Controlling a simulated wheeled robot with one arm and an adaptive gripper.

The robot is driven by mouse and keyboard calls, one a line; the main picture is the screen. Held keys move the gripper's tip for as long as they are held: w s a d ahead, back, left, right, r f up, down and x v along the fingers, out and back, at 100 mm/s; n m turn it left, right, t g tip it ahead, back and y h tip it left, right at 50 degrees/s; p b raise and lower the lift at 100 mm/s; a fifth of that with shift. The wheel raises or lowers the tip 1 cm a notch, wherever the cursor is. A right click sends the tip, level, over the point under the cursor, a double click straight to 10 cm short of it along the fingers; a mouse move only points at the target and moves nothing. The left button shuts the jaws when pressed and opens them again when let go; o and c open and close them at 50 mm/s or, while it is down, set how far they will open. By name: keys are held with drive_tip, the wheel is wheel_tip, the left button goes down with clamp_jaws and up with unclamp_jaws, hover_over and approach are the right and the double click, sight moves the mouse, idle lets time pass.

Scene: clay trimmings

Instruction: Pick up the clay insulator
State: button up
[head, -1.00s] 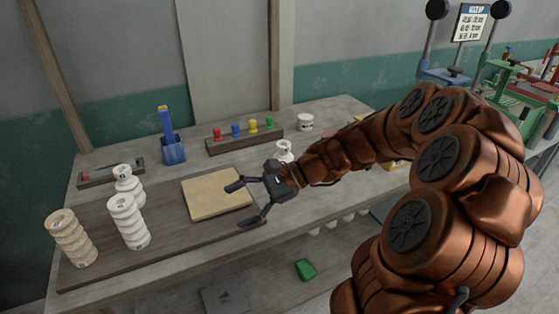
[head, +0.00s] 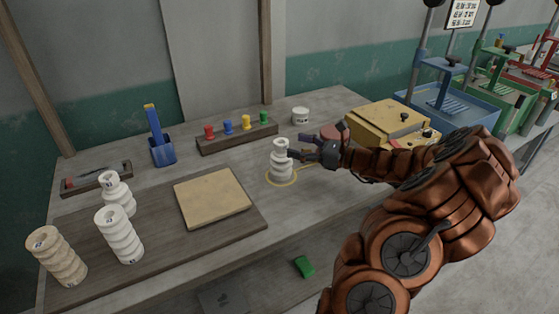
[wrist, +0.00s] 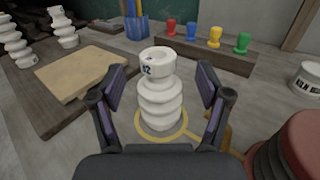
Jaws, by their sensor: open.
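A white ribbed clay insulator (head: 282,161) stands upright inside a yellow ring (head: 283,183) on the grey bench. In the wrist view the insulator (wrist: 160,90) is centred and has a dark marking near its top. My gripper (head: 297,148) is open, with its fingers at the insulator's right side in the head view. In the wrist view the fingers (wrist: 160,90) stand on either side of the insulator, with a gap showing at each side. More insulators stand at the left: two white ones (head: 121,236) (head: 117,193) and a beige one (head: 57,256).
A tan slab (head: 211,198) lies on a dark board (head: 160,245). A rack of coloured pegs (head: 238,139) and a blue holder (head: 162,151) stand behind. A white cup (head: 300,116), a reddish round object (wrist: 301,145) and a yellow machine (head: 392,122) are to the right.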

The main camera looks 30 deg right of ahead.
sight(281, 141)
drive_tip(key=shift+p+x, duration=0.75)
drive_tip(key=shift+x, duration=1.9)
drive_tip(key=shift+a+f, duration=0.1)
drive_tip(key=shift+f, duration=0.05)
clamp_jaws()
